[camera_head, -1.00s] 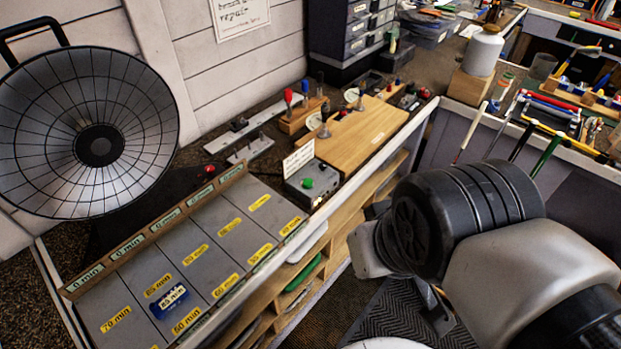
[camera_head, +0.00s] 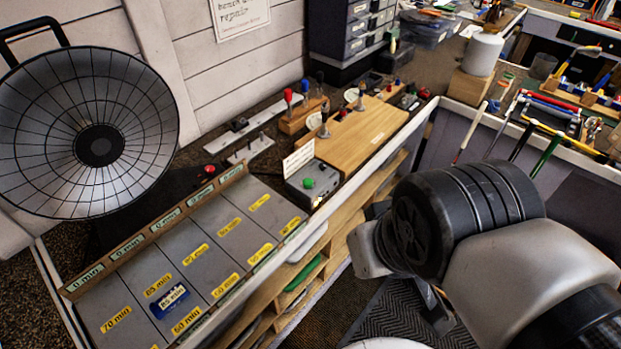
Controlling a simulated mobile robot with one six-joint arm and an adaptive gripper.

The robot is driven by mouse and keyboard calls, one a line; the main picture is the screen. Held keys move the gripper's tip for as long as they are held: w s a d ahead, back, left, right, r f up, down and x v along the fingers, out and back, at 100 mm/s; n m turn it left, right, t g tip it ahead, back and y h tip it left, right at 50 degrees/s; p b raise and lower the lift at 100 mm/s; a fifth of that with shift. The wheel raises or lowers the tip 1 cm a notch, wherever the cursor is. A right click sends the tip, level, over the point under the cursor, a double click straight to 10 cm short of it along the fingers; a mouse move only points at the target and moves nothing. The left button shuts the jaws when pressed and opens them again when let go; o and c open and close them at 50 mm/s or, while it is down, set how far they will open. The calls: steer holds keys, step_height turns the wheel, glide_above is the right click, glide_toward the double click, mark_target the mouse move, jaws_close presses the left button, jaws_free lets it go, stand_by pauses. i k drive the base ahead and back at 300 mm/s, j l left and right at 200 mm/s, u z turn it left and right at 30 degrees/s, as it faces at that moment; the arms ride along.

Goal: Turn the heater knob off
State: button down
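The dish-shaped heater (camera_head: 60,135), a big round wire-mesh reflector with a dark hub, stands at the left of the bench. A small red knob (camera_head: 209,170) shows low beside it on a dark base; I cannot tell for sure whether it is the heater's knob or how it is set. A grey box (camera_head: 322,190) with a green button (camera_head: 308,183) sits on the bench in front of a small white sign. My gripper (camera_head: 405,285) is at the lower right, off the bench's front edge and apart from these things. My wrist hides most of it, so its opening is unclear.
A wooden board (camera_head: 365,135) and a red-handled tool (camera_head: 288,97) stand farther back. Shelves lie under the bench edge.

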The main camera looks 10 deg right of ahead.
mark_target(210, 169)
steer(key=k+u, duration=0.15)
steer(key=u, duration=0.25)
steer(key=k+j+u, duration=0.1)
steer(key=u, duration=0.3)
steer(key=k+j+u, duration=0.1)
steer(key=u, duration=0.3)
